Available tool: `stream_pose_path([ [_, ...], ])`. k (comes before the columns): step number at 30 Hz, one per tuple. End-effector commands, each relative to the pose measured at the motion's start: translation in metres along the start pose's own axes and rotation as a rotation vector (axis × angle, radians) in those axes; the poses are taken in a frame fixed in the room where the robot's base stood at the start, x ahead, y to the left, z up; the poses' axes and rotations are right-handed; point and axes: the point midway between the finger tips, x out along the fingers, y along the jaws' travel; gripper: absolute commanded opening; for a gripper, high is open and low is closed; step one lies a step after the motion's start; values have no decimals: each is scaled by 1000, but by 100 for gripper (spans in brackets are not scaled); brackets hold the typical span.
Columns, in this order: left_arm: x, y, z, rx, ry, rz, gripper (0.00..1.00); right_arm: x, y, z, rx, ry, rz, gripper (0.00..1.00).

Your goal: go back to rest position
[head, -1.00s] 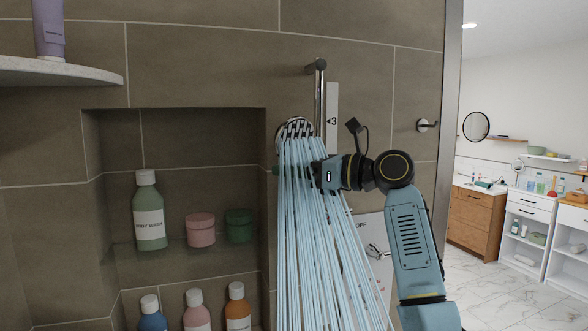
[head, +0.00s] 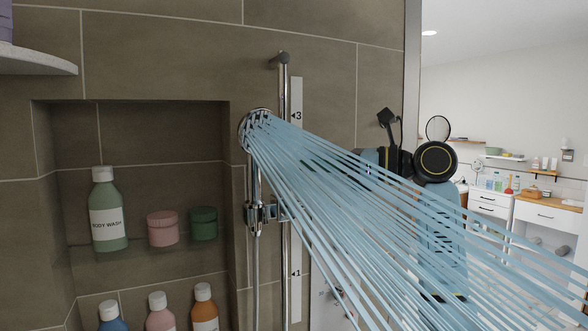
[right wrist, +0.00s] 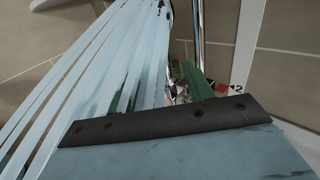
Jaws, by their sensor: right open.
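My right gripper (head: 318,168) is off to the right of the shower head (head: 257,122) in the head view, partly hidden behind the blue water streams. In the right wrist view its green fingers (right wrist: 160,88) are apart with nothing clearly held between them. The shower head sits high by the chrome rail (head: 285,170), with its holder (head: 262,213) below it. Water (head: 390,215) sprays from it to the lower right, across my right arm. My left gripper is not in view.
A wall niche holds a green body wash bottle (head: 107,212), a pink jar (head: 162,228), a green jar (head: 203,223) and several lower bottles. A stone shelf (head: 35,63) juts out at upper left. The bathroom opens at right, with a white drawer unit (head: 490,215).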

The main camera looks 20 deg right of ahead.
Motion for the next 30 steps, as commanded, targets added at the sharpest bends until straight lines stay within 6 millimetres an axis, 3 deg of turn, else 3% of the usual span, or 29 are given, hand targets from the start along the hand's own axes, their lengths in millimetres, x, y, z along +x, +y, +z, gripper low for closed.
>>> stream_pose_path([
  [8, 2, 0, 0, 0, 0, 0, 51, -12, 0, 0, 0, 0, 0, 51],
  [11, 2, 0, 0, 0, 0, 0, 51, -7, 0, -14, -33, 27, -11, 51],
  [14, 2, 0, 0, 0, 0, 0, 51, 4, 0, -55, -136, 104, -33, 51],
  [20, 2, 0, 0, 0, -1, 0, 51, 21, 12, -179, -494, 358, -35, 51],
  [25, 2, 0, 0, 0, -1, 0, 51, 15, 44, -290, -855, 594, 76, 51],
  [30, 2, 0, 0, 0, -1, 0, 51, -11, 93, -386, -1218, 788, 301, 51],
])
